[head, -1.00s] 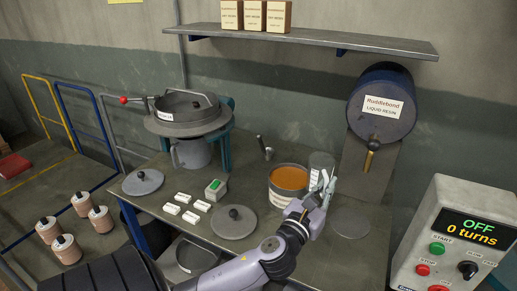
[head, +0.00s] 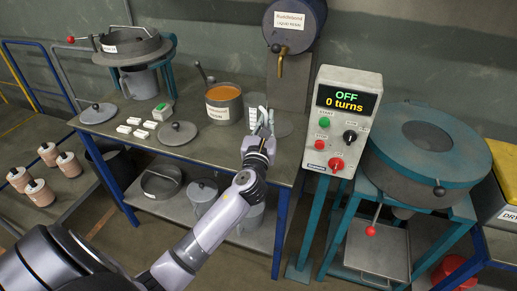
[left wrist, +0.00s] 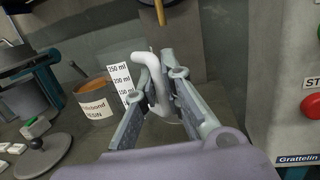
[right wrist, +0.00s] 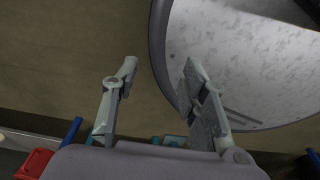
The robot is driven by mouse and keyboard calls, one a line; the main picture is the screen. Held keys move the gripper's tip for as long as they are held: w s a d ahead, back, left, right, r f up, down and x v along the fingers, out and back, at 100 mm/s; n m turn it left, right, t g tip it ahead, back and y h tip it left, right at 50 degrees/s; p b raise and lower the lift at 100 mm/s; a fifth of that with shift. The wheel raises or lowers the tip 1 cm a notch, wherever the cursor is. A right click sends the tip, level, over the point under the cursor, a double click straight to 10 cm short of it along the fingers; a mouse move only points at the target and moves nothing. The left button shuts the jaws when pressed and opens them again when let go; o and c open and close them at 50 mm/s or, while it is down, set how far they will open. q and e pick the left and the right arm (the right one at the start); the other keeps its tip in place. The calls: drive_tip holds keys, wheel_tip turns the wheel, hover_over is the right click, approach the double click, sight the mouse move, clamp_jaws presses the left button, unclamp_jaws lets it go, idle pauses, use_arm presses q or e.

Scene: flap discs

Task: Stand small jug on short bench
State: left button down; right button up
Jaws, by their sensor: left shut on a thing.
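The small jug (head: 254,102) is clear, with a white scale strip. In the left wrist view the strip (left wrist: 120,78) reads 250 ml at its top, and a pale curved handle (left wrist: 151,72) rises between my fingers. My left gripper (head: 263,122) is shut on the jug's handle; it also shows in the left wrist view (left wrist: 165,95). The jug is at the workbench (head: 207,148), right of the resin tub; I cannot tell if its base touches the top. A second bench (head: 487,246) shows partly at the right edge. My right gripper (right wrist: 160,85) is open and empty.
The resin tub (head: 224,104) stands close left of the jug. The control box (head: 341,122) and round teal machine (head: 426,150) stand right of the workbench. A drum with a tap (head: 293,25) is behind the jug. A grey box (head: 490,203) is at the far right.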

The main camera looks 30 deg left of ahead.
use_arm(q)
drive_tip(key=f+b, duration=0.4)
drive_tip(key=f, duration=0.7)
drive_tip(key=shift+d+f+b, duration=0.15)
drive_tip(key=shift+d+b, duration=0.05)
drive_tip(key=shift+b, duration=0.15)
use_arm(e)
drive_tip(key=f, duration=0.1)
drive_tip(key=d+f, duration=0.1)
drive_tip(key=f, duration=0.3)
drive_tip(key=shift+d+f, duration=0.15)
drive_tip(key=shift+d, duration=0.2)
use_arm(q)
drive_tip(key=c, duration=1.7)
unclamp_jaws()
drive_tip(key=shift+f, duration=0.1)
use_arm(e)
drive_tip(key=shift+a+f, duration=0.15)
drive_tip(key=shift+a, duration=0.2)
